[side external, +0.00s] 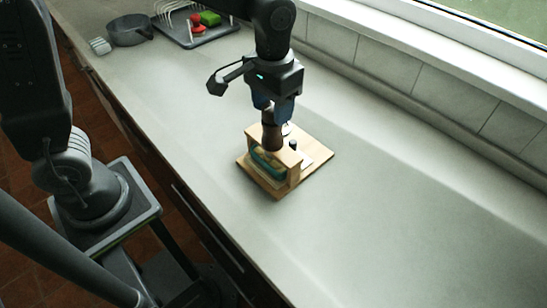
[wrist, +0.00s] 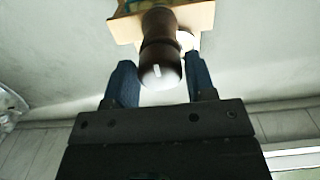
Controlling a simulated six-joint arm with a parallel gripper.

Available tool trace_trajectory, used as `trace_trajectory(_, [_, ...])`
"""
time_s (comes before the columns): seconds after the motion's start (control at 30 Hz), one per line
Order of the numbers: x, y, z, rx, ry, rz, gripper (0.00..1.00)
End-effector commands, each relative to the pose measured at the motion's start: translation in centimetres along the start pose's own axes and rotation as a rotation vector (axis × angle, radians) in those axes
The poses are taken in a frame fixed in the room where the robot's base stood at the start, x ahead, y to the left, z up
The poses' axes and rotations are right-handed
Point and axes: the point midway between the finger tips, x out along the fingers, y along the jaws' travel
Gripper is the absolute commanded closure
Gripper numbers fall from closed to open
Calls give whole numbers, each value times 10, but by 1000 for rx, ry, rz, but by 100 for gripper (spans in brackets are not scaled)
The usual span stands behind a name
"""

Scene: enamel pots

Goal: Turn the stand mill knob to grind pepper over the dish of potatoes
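The stand mill (side external: 271,134) is a dark brown turned body, upright on a light wooden stand (side external: 315,178). Its knob (wrist: 160,76) faces the wrist camera, with a pale end and a small white mark. A teal dish (side external: 266,168) with yellowish contents, apparently the potatoes, sits under the mill within the stand. My gripper (side external: 272,106) points down at the mill's top. In the wrist view its two blue fingers (wrist: 161,80) stand on either side of the knob, looking open with narrow gaps; contact is hard to judge. The fingers partly hide the mill's top in the side view.
A small dark knob or post (side external: 293,144) and a pale patch lie beside the mill on the stand. A grey pot (side external: 130,30) and a dish rack (side external: 190,30) with red and green items are at the far left. The counter right of the stand is clear.

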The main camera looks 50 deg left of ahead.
Motion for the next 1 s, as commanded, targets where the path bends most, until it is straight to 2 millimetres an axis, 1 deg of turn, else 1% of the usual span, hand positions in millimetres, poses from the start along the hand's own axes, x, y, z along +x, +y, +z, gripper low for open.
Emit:
trace_trajectory(0.03, [0,0,0,0,0,0,55])
trace_trajectory(0.23, [0,0,0,0,0,0,74])
trace_trajectory(0.47, [0,0,0,0,0,0,75])
trace_trajectory(0.57, [0,0,0,32,0,0,75])
trace_trajectory(0.67, [0,0,0,141,0,0,75])
trace_trajectory(1.0, [0,0,0,625,0,0,75])
